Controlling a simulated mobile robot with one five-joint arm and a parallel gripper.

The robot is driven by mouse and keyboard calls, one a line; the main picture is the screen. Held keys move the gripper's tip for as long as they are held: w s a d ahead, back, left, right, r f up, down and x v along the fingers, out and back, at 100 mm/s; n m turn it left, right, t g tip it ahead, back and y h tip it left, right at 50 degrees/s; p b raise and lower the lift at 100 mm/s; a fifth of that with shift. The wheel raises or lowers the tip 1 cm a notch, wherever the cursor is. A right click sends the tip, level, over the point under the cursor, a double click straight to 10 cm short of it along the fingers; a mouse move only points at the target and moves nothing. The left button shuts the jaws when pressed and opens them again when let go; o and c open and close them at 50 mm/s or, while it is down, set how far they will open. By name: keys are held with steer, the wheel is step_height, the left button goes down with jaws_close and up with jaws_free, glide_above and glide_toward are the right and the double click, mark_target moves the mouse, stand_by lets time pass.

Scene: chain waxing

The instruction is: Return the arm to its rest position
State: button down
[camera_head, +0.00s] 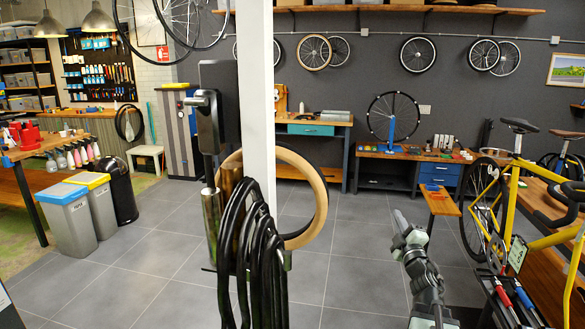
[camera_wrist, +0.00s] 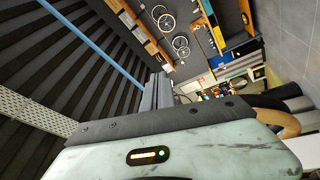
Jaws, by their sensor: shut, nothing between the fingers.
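My arm rises from the bottom edge of the head view, right of centre, and reaches up over the grey tiled floor. My gripper (camera_head: 401,222) is at its upper end, small in that view. In the wrist view my gripper (camera_wrist: 157,82) shows as grey fingers beyond the pale, worn housing with a small lit strip. The fingers are together and hold nothing. The gripper touches nothing that I can see. The lower part of my arm is cut off by the bottom edge.
A white pillar (camera_head: 258,85) and hanging black inner tubes (camera_head: 255,260) stand close, left of my arm. A yellow bicycle (camera_head: 515,215) is at the right. A tool tray (camera_head: 518,300) sits at lower right. Tiled floor (camera_head: 345,260) between pillar and arm is clear.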

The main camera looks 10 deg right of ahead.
steer(key=w+a+f+m+g+h, duration=0.1)
steer(key=w+a+f+m+g, duration=0.15)
steer(key=a, duration=0.35)
steer(key=w+a+f+m+g, duration=0.1)
steer(key=w+a+f+m, duration=0.2)
steer(key=a, duration=0.4)
steer(key=s+a+f+m+g, duration=0.25)
steer(key=a+f+g, duration=0.25)
steer(key=a+f, duration=0.5)
steer(key=s+a+f+m+g+y, duration=0.1)
steer(key=s+a+f+g, duration=0.1)
steer(key=s+f+g, duration=0.2)
steer(key=s+a+f+m+g+y, duration=0.1)
steer(key=s+a+f+g, duration=0.2)
steer(key=s, duration=0.6)
steer(key=s+a+f+m+g+y, duration=0.2)
steer(key=s+a+f+g, duration=0.1)
steer(key=s+f+g, duration=0.2)
steer(key=shift+s+f+p, duration=0.45)
steer(key=shift+s+f, duration=0.05)
steer(key=shift+s, duration=0.4)
